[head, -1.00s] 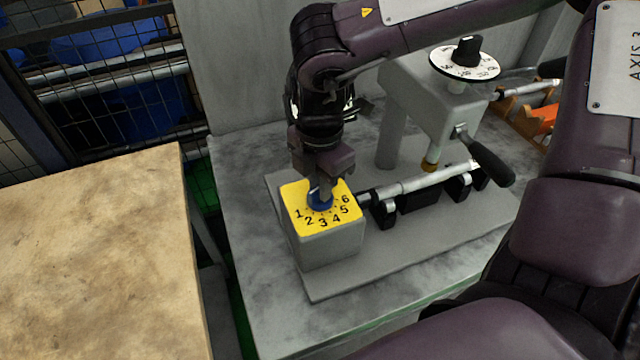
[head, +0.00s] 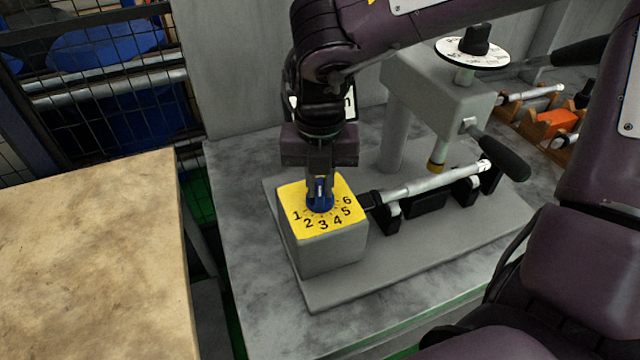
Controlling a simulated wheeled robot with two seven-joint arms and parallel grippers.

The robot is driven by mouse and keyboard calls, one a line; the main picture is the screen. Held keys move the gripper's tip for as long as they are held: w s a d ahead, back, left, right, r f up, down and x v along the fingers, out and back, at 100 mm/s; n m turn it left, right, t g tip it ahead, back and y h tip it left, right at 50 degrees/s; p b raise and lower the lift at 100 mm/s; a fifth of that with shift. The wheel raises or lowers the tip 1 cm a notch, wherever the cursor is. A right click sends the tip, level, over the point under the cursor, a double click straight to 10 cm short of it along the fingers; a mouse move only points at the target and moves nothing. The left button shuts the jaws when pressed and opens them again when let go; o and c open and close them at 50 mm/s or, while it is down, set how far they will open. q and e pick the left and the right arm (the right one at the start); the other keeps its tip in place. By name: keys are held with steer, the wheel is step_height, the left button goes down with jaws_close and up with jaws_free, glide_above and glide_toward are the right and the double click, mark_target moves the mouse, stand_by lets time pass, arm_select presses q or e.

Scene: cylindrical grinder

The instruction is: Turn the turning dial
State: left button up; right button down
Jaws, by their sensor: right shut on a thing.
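The turning dial (head: 320,203) is a small blue knob on the yellow numbered top (head: 300,232) of a grey box (head: 335,252). The numbers 1 to 6 run around the near side of the knob. My right gripper (head: 320,190) points straight down over the box and is shut on the blue knob. Its fingers cover part of the knob, and the far part of the yellow face is hidden behind the gripper. My left gripper is not in view.
The grey grinder (head: 435,95) stands right of the box, with a white disc dial (head: 472,54), a black-handled lever (head: 500,158) and a metal shaft (head: 435,182) close by. A wooden tabletop (head: 90,255) lies at left, and a wire fence (head: 110,85) behind it.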

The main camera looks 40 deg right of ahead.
mark_target(320, 186)
steer(key=shift+n, duration=0.6)
steer(key=shift+r, duration=0.1)
steer(key=c, duration=1.4)
jaws_free()
step_height(320, 186, up, 8)
steer(key=shift+f, duration=0.1)
